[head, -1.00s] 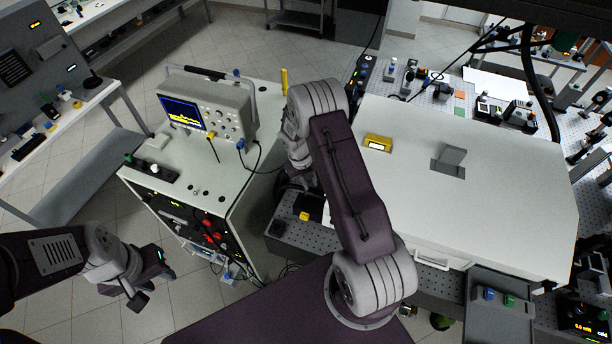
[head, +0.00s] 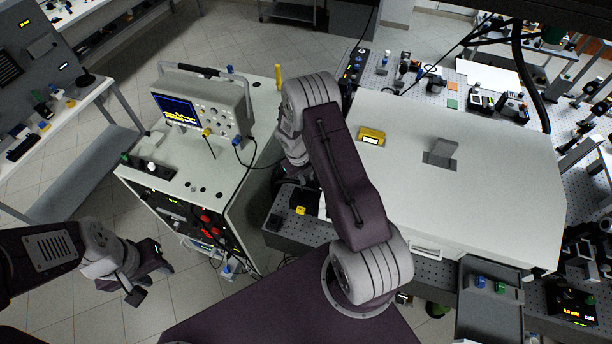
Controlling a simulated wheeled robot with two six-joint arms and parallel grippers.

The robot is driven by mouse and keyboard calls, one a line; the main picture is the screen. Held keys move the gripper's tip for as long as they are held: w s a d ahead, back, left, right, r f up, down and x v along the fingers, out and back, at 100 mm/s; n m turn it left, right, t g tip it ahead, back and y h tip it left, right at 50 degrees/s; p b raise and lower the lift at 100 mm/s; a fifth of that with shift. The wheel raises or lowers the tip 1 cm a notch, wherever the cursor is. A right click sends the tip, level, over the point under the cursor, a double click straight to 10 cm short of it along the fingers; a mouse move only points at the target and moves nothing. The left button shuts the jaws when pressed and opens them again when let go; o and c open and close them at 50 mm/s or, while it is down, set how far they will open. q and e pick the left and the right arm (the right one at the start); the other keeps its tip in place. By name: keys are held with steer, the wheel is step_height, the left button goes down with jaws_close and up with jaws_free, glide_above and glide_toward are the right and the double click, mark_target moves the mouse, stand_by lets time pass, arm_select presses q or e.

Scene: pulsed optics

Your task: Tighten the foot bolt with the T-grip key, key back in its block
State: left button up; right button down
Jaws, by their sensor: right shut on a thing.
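My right gripper (head: 287,182) is at the near left edge of the optical bench, beside the instrument cart. It is mostly hidden behind its own wrist and arm. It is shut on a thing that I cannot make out. A small yellow-topped dark block (head: 302,204) sits just right of and below it, on the bench edge. I cannot tell the T-grip key, its block or the foot bolt apart in this view. My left gripper (head: 147,277) hangs over the floor at lower left, its fingers apart and nothing between them.
The cart (head: 215,165) carries an oscilloscope (head: 205,105). A grey tray (head: 490,310) stands at the near right. Open floor lies around the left gripper.

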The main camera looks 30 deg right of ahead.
steer(key=shift+f, duration=0.15)
steer(key=shift+f+b, duration=0.4)
steer(key=shift+f, duration=0.3)
stand_by(0.3)
steer(key=shift+f, duration=0.55)
